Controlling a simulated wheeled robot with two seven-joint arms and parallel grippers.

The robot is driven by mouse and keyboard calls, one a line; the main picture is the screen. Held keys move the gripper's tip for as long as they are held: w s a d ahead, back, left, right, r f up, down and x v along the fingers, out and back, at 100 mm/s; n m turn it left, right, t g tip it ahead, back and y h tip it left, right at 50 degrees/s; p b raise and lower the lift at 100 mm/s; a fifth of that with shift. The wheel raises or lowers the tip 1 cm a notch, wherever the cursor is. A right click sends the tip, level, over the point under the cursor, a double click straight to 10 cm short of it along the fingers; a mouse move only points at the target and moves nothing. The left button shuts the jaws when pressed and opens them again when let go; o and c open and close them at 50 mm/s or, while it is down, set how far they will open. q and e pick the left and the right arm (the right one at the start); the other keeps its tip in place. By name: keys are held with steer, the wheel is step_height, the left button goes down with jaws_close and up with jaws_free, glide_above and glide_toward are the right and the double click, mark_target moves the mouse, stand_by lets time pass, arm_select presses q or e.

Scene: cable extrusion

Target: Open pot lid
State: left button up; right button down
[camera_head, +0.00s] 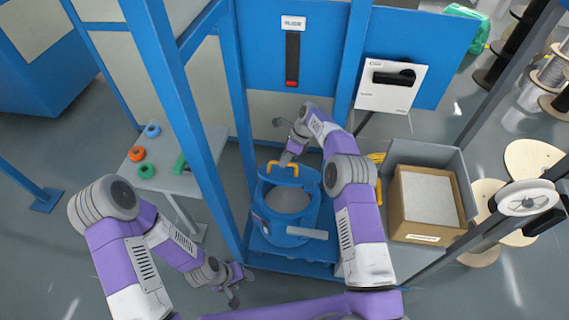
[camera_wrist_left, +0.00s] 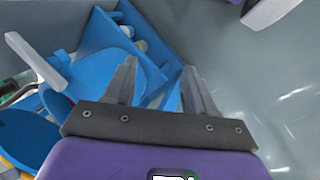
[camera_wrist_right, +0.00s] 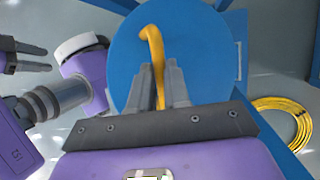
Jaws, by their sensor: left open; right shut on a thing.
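The blue pot (camera_head: 287,228) stands on a blue base in the middle of the head view. Its round blue lid (camera_head: 310,176) is tilted up at the back, and the grey inside of the pot shows. The lid also fills the middle of the right wrist view (camera_wrist_right: 196,50). My right gripper (camera_wrist_right: 159,78) is shut on the lid's yellow handle (camera_wrist_right: 152,42), which also shows in the head view (camera_head: 272,165). My left gripper (camera_head: 238,290) is open and empty, low in front and left of the pot. Its fingers (camera_wrist_left: 158,75) hold nothing.
A blue frame post (camera_head: 178,110) rises between the pot and a small grey table (camera_head: 168,180) with coloured rings. A brown box (camera_head: 403,215) stands to the right. A yellow coil (camera_wrist_right: 283,122) lies on the floor. Open floor lies around my left gripper.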

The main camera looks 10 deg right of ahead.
arm_select(q)
steer(key=shift+f, duration=0.1)
stand_by(0.4)
steer(key=shift+w+d+f, duration=0.1)
steer(key=shift+d, duration=0.05)
steer(key=c, duration=0.4)
steer(key=w+d+f+n+t, duration=0.1)
steer(key=w+d+f+n+t+h, duration=0.1)
steer(key=w+d+n, duration=0.1)
steer(key=w+d+f+n+t, duration=0.1)
steer(key=w+n, duration=0.1)
steer(key=shift+d+h, duration=0.2)
steer(key=shift+h, duration=0.1)
jaws_close()
steer(key=w+d+r+n+t, duration=0.5)
steer(key=w+n, duration=0.4)
steer(key=n, duration=0.3)
steer(key=w+d+r+n+t, duration=0.5)
steer(key=w+r+n+t, duration=0.2)
steer(key=w+n+t, duration=0.3)
steer(key=shift+w+d+r+n, duration=0.15)
steer(key=shift+d+r+n, duration=0.05)
steer(key=shift+n, duration=1.2)
